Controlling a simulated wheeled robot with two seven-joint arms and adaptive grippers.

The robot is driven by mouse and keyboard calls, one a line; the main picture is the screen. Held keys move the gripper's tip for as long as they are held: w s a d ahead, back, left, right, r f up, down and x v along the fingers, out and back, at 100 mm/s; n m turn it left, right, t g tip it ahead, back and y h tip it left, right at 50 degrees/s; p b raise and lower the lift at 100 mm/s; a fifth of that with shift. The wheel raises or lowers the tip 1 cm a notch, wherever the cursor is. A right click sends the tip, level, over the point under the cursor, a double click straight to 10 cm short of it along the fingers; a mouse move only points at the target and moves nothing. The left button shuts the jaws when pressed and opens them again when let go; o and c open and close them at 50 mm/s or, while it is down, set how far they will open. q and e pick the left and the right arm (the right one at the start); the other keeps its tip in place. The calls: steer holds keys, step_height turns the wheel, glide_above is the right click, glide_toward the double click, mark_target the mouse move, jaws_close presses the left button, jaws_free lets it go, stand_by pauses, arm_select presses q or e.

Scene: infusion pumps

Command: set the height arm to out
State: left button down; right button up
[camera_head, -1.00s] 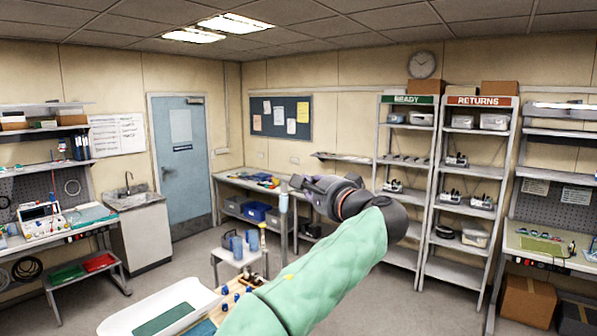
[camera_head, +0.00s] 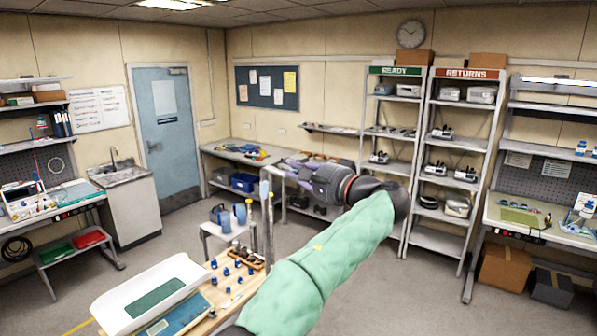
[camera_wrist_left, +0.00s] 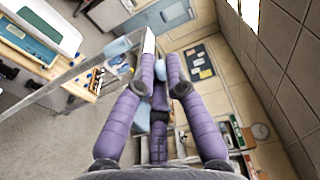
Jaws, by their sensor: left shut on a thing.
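My left gripper (camera_head: 287,170) comes in from the left arm's green sleeve, with its purple fingers pointing left. It also shows in the left wrist view (camera_wrist_left: 158,75), where the fingers are closed together. They are shut on a slim part that I take to be the height arm; the fingers cover most of it. A pale blue piece (camera_head: 264,190) hangs just left of the fingertips, beside a thin grey upright post (camera_head: 270,225). A pale end (camera_wrist_left: 150,40) juts past the fingertips in the wrist view. My right gripper is in neither view.
A white tray (camera_head: 112,297) and a wooden board (camera_head: 207,318) with several blue knobs lie at lower left. A small stand with blue jugs (camera_head: 239,213) is behind the post. The READY rack (camera_head: 401,71) and RETURNS rack (camera_head: 472,74) stand at right. Open floor lies between.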

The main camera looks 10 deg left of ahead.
arm_select(q)
steer(key=c, duration=1.6)
jaws_free()
steer(key=o, duration=0.3)
steer(key=shift+w, duration=0.15)
steer(key=shift+d, duration=0.15)
steer(key=v, duration=1.2)
